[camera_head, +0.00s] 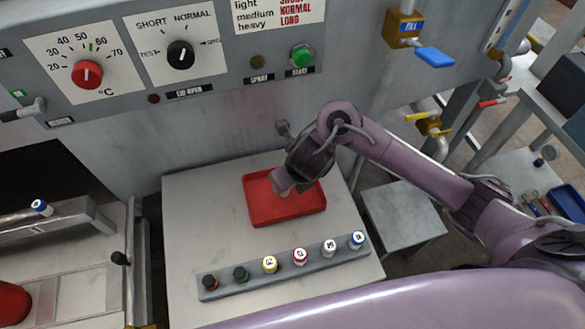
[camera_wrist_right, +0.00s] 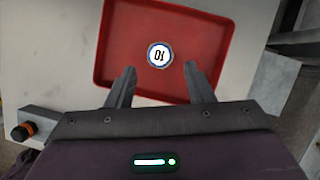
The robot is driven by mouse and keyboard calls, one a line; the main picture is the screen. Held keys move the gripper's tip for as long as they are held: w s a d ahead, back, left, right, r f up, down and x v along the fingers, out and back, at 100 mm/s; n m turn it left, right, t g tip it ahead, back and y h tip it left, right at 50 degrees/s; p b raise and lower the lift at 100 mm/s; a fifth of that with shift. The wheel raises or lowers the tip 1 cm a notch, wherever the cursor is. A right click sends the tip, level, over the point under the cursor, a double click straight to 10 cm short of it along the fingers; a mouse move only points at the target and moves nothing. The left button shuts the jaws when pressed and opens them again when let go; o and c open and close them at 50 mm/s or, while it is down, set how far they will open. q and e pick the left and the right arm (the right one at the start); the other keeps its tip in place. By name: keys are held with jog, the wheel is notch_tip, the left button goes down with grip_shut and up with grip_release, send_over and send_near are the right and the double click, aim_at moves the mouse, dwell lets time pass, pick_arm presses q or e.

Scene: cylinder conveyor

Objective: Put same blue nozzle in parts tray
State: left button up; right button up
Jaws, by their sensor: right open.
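The red parts tray (camera_head: 290,216) lies on the light table and also fills the upper part of the right wrist view (camera_wrist_right: 110,45). A nozzle with a blue ring and a white top marked 10 (camera_wrist_right: 160,54) stands in the tray. My right gripper (camera_wrist_right: 160,82) is open over the tray. Its two fingertips point towards the nozzle, with space on both sides. In the head view my right gripper (camera_head: 285,186) hides part of the tray, and the nozzle in it cannot be seen. My left gripper is not in view.
A grey rack (camera_head: 225,289) in front of the tray holds several nozzles, with a blue one (camera_head: 357,240) at its right end. Another blue nozzle (camera_head: 41,207) is on the equipment at the left. A control panel (camera_head: 225,60) stands behind the table.

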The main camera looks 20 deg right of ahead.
jog(key=p+v, duration=0.2)
jog(key=v, duration=0.3)
jog(key=shift+p, duration=0.35)
